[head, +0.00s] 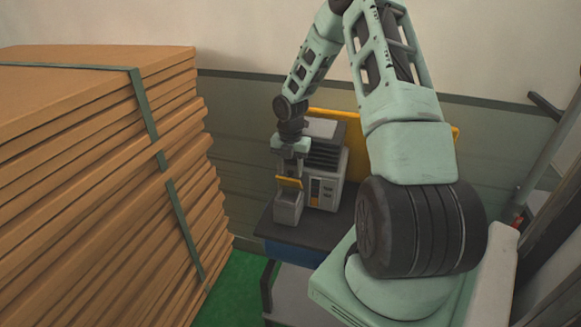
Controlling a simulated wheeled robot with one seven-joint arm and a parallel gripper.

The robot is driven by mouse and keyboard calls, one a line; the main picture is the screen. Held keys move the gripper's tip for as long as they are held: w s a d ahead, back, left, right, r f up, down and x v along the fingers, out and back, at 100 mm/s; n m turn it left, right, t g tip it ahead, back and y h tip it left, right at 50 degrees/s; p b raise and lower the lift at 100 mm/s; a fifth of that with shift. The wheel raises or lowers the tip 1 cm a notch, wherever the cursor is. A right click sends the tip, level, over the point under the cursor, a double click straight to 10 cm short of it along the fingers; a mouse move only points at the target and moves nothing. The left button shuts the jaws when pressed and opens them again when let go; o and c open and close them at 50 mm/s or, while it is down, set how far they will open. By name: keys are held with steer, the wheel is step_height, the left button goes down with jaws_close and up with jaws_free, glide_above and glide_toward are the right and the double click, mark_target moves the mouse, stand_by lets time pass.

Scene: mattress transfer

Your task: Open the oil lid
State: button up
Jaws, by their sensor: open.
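A small grey open-topped container (288,210) stands at the front left of a dark work surface. A yellow flap (289,183), which looks like the oil lid, stands raised at the top of the container. My gripper (291,168) points down just above and behind the flap, with its jaws open. The fingertips are small and partly hidden by the flap. I cannot tell whether they touch it.
A grey and black machine (325,175) stands right beside the container, with a yellow panel (352,125) behind. Strapped stacked brown boards (100,170) rise close on the left. Green floor (232,285) shows between the boards and the dark work surface (315,232).

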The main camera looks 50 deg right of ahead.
jaws_close()
steer(key=shift+w+d+r+p, duration=0.1)
steer(key=shift+d+r+p, duration=0.15)
steer(key=shift+p, duration=0.2)
steer(key=shift+w+d+f, duration=0.1)
steer(key=shift+w+d, duration=0.1)
steer(key=shift+d, duration=0.2)
jaws_free()
step_height(320, 180, up, 17)
steer(key=b, duration=0.3)
steer(key=shift+c, duration=0.3)
